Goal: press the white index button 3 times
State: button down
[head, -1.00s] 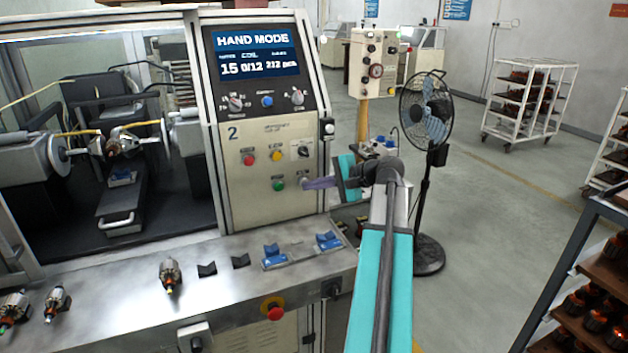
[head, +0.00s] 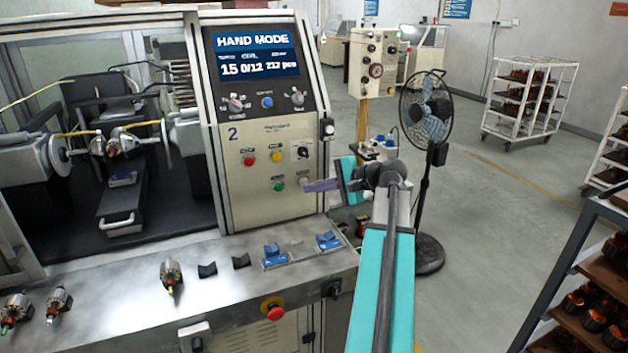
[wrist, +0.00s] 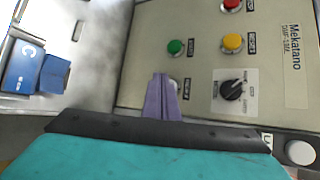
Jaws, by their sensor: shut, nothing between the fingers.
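In the wrist view my fingertips (wrist: 161,78) overlap the button's lower-left side. I cannot tell whether they touch it.
The panel also holds a red button (head: 249,160), a yellow button (head: 277,157) and a black rotary knob (wrist: 232,90). The screen (head: 256,53) reads HAND MODE, 15 and 0/12. A steel ledge (head: 215,275) with armatures and blue blocks lies below.

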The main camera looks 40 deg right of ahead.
jog(key=shift+w+d, duration=0.35)
jog(key=shift+w, duration=0.45)
dwell(1.3)
jog(key=shift+s+p, duration=0.15)
jog(key=shift+p, duration=0.15)
jog(key=shift+s+a, duration=0.35)
jog(key=shift+s, duration=0.3)
jog(key=shift+r+p, duration=0.1)
jog(key=shift+p, duration=0.2)
jog(key=shift+w+d, duration=0.35)
jog(key=shift+w, duration=0.45)
dwell(1.5)
jog(key=shift+s, duration=0.15)
jog(key=shift+s+a+p, duration=0.35)
jog(key=shift+s, duration=0.3)
dwell(0.5)
jog(key=shift+s+a+p, duration=0.15)
jog(key=shift+s+a, duration=0.15)
jog(key=shift+s, duration=0.5)
jog(key=shift+s+a+p, duration=0.1)
jog(key=shift+s+a, duration=0.25)
jog(key=shift+s, duration=0.4)
jog(key=shift+s+a+p, duration=0.15)
jog(key=shift+s+a, duration=0.15)
jog(key=shift+s, duration=0.5)
